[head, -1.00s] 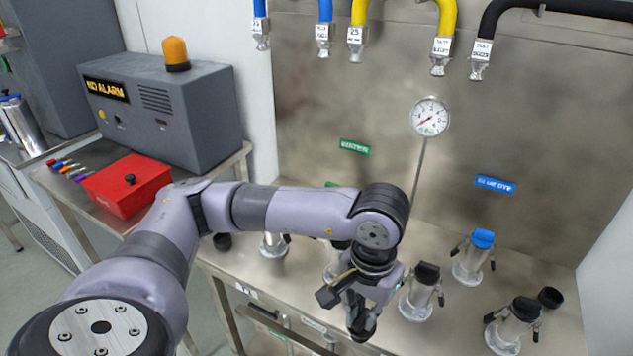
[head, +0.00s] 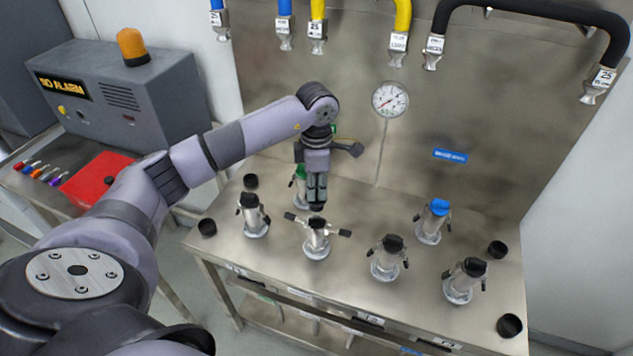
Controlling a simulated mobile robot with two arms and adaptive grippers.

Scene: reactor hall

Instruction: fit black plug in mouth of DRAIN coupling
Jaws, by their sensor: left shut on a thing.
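My left gripper (head: 317,200) points straight down over a silver coupling (head: 317,243) in the middle of the bench. It is shut on a small dark thing that looks like the black plug (head: 317,208), mostly hidden by the fingers. The plug is at or just above the coupling's mouth; I cannot tell whether they touch. This coupling's two lever arms stand spread out to the sides. No DRAIN label can be read in this view. My right gripper is not in view.
Black-topped couplings stand at left (head: 254,216) and right (head: 387,262), (head: 462,284). A blue-topped coupling (head: 433,226) and a green-topped coupling (head: 300,188) stand behind. Loose black caps (head: 207,228), (head: 497,248), (head: 509,325) lie on the steel bench. Hoses (head: 540,12) hang above.

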